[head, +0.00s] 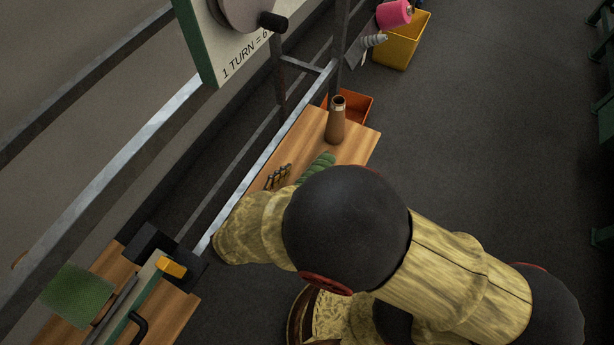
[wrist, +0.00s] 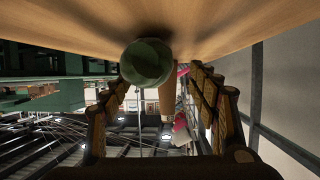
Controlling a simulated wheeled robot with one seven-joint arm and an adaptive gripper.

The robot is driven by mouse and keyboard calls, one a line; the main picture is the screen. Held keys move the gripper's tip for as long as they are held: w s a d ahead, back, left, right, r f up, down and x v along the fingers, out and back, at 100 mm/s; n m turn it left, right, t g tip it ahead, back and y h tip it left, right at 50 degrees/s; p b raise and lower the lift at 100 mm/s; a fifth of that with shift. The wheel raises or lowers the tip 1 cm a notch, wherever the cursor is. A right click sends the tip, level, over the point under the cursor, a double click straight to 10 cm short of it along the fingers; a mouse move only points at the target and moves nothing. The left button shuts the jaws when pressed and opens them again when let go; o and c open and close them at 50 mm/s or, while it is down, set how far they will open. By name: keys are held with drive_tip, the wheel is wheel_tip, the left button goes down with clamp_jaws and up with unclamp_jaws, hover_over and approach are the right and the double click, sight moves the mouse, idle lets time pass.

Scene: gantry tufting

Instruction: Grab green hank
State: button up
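The green hank (head: 317,167) lies on a wooden shelf board (head: 357,146) in the head view, its near part hidden by my arm. In the wrist view the hank (wrist: 146,62) shows end-on, against the board that fills the top of the picture. My gripper (wrist: 157,82) is open, with one finger to each side of the hank. I see no clear contact between the fingers and the hank. In the head view, one brown jointed finger shows just left of the hank; the rest of the gripper is hidden.
A brown cone (head: 336,122) stands on the board beyond the hank; it also shows in the wrist view (wrist: 166,95). An orange bin (head: 357,104) sits behind. A metal rail (head: 262,160) runs along the board's left edge. A yellow bin (head: 401,45) stands farther back.

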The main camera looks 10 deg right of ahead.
drive_tip(key=b+x, duration=0.2)
drive_tip(key=x, duration=0.2)
drive_tip(key=shift+s+d, duration=0.1)
drive_tip(key=shift+w+d+f+b, duration=0.1)
drive_tip(key=shift+w+d+b, duration=0.25)
drive_tip(key=shift+w+b, duration=0.05)
drive_tip(key=shift+c, duration=1.4)
drive_tip(key=c, duration=1)
